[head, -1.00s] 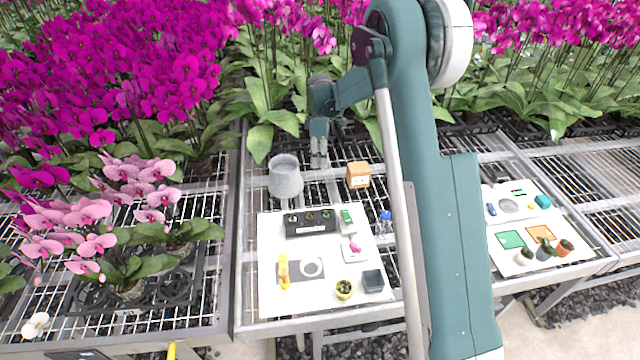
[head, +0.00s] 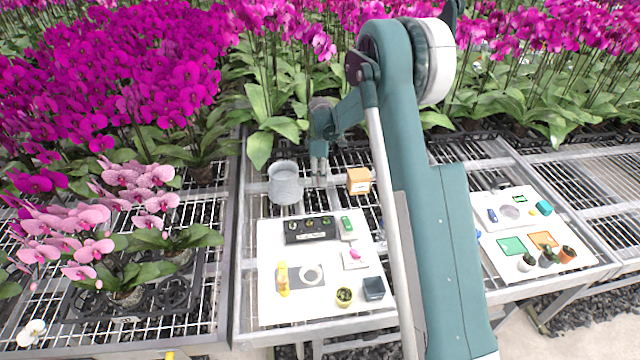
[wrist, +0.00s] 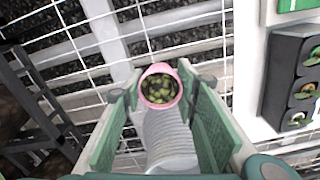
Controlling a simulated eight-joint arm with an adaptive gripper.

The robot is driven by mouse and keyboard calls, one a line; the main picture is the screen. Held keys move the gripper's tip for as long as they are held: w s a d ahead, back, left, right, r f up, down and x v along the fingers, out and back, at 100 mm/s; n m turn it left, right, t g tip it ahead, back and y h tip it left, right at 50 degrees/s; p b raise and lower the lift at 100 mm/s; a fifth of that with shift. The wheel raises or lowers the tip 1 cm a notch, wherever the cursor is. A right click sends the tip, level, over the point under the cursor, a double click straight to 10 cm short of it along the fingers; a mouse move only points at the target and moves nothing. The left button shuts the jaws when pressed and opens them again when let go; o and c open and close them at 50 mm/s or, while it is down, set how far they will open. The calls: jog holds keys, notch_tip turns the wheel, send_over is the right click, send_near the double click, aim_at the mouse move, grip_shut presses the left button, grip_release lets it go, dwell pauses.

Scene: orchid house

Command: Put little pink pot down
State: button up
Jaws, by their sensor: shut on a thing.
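The little pink pot (wrist: 178,91) shows in the wrist view, with a pink rim and small green plants inside. My gripper (wrist: 160,92) has its two green fingers on either side of the pot and is shut on it. The pot looks upright, held above the wire bench. In the head view my gripper (head: 319,172) hangs just right of the grey ribbed bucket (head: 285,187), over the bench grid behind the white board. I cannot make out the pot in the head view. In the wrist view the grey bucket (wrist: 170,145) shows between the fingers, below the pot.
A white board (head: 265,262) carries a dark tray of seedlings (head: 310,237), a yellow bottle (head: 283,279), a small yellow pot (head: 344,296) and a dark square pot (head: 374,289). An orange box (head: 359,181) stands right of my gripper.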

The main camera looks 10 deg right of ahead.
jog(key=shift+f+b, duration=0.3)
jog(key=shift+f, duration=1.55)
jog(key=shift+f, duration=0.2)
jog(key=o, duration=0.9)
jog(key=shift+r, duration=0.25)
notch_tip(320, 180, up, 12)
jog(key=shift+f+p, duration=0.1)
jog(key=shift+p, duration=0.75)
